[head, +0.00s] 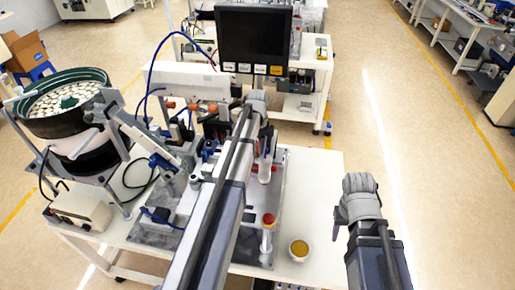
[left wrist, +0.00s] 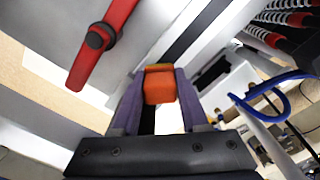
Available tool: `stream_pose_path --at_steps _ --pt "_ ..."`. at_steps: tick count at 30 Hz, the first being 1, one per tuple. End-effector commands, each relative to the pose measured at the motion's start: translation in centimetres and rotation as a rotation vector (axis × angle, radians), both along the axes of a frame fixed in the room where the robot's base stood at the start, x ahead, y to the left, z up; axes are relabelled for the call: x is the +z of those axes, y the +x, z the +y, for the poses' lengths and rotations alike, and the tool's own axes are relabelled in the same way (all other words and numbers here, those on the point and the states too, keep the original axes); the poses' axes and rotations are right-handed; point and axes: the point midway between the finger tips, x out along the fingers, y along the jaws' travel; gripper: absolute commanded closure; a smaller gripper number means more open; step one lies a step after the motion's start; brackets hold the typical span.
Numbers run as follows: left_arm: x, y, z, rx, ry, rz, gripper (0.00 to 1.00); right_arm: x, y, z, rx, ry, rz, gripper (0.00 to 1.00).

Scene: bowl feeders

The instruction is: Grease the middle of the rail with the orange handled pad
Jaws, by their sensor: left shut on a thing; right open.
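My left gripper (head: 265,152) points down over the bench machine in the head view, partly hidden by my own forearm. In the left wrist view its purple fingers (left wrist: 155,100) are shut on an orange block-shaped handle (left wrist: 159,87). The pad under the handle is hidden. I cannot clearly make out the rail; my left arm covers much of the machine plate (head: 262,245). A small round cup with yellow-brown contents (head: 299,249) stands on the bench to the right of the plate. My right gripper (head: 338,227) is open beside the bench's right edge, mostly hidden by its wrist.
A bowl feeder (head: 66,100) stands on the left with its chute. A red-topped post (head: 268,220) rises from the plate. A monitor (head: 254,40) stands behind. A red lever (left wrist: 100,45) and a blue cable (left wrist: 275,97) are near the left gripper.

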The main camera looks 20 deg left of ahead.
Motion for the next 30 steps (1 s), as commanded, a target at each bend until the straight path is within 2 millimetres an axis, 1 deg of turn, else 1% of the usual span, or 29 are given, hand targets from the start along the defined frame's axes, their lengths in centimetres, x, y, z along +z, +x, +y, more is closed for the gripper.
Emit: stream_pose_path --at_steps 5,8,18,26,30 --pt "0.0 0.0 0.2 0.001 0.0 0.0 1.0 0.0 0.0 0.0 0.0 0.0 0.0 0.5" --pt "0.1 -0.2 0.7 0.001 0.0 0.0 1.0 0.1 0.0 0.0 0.0 0.0 0.0 0.5" --pt "0.2 -0.8 3.2 0.001 0.0 0.0 1.0 0.2 0.0 0.0 0.0 0.0 0.0 0.5" --pt "0.2 -0.9 3.5 0.0 0.0 0.0 1.0 0.2 0.0 0.0 0.0 0.0 0.0 0.5" --pt "0.1 -1.1 4.2 0.002 0.0 0.0 1.0 0.1 0.0 0.0 0.0 0.0 0.0 0.5"
